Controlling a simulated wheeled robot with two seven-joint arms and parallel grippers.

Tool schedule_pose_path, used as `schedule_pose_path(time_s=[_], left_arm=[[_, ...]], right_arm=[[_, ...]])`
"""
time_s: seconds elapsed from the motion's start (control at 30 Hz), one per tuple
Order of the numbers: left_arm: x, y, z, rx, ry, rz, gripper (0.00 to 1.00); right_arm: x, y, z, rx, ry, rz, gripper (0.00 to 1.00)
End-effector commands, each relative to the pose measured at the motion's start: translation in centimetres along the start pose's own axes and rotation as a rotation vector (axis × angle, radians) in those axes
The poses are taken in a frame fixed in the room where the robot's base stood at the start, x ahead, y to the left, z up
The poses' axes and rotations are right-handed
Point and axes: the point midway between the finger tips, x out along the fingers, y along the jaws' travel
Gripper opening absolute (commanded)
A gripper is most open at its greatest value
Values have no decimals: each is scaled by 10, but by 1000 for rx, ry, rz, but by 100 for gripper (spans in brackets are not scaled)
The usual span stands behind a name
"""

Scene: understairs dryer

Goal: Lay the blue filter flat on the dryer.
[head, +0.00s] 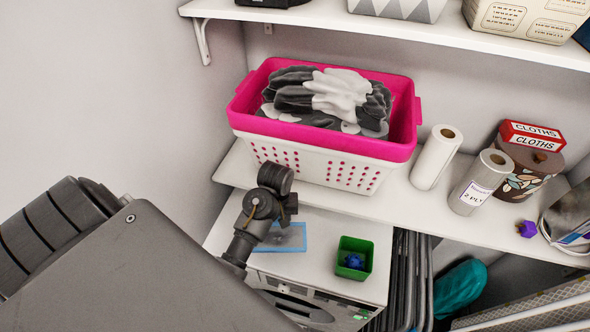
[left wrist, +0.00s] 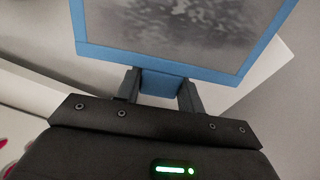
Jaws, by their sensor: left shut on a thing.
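The blue filter (head: 290,243) has a flat blue frame around a grey mesh panel. In the head view it shows over the white dryer top (head: 325,272), left of the green box. In the left wrist view the two fingers (left wrist: 160,90) are shut on the tab at the middle of the filter's near edge (left wrist: 155,60). I cannot tell whether the filter touches the dryer top. My right gripper is out of view.
A green box (head: 342,270) with something blue inside stands on the dryer's right side. A pink and white laundry basket (head: 300,160) sits on the shelf just behind. Paper rolls (head: 437,158) stand farther right. Folded metal frames (head: 412,275) lean beside the dryer.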

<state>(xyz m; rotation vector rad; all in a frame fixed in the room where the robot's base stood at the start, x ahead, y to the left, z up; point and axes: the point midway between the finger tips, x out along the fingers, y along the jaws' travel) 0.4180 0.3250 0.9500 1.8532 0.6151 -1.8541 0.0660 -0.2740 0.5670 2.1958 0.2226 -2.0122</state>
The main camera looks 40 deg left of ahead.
Motion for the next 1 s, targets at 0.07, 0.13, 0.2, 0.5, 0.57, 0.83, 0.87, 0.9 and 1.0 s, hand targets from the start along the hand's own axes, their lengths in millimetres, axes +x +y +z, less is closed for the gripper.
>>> schedule_pose_path(time_s=[0.07, 0.13, 0.2, 0.5, 0.57, 0.83, 0.87, 0.9, 1.0], left_arm=[[0, 0, 0, 0, 0, 0, 1], [0, 0, 0, 0, 0, 0, 1], [0, 0, 0, 1, 0, 0, 1], [6, 2, 0, 4, -2, 0, 1], [12, 2, 0, 4, -2, 0, 1], [42, 2, 0, 3, -3, 0, 1], [45, 2, 0, 3, -3, 0, 1], [48, 2, 0, 4, -2, 0, 1], [56, 2, 0, 4, -2, 0, 1]], right_arm=[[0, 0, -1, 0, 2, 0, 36], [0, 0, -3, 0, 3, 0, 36], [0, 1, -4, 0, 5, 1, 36], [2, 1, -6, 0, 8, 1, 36], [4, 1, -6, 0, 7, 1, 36], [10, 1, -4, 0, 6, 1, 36], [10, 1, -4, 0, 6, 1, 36], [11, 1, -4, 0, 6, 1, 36], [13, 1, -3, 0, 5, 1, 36]])
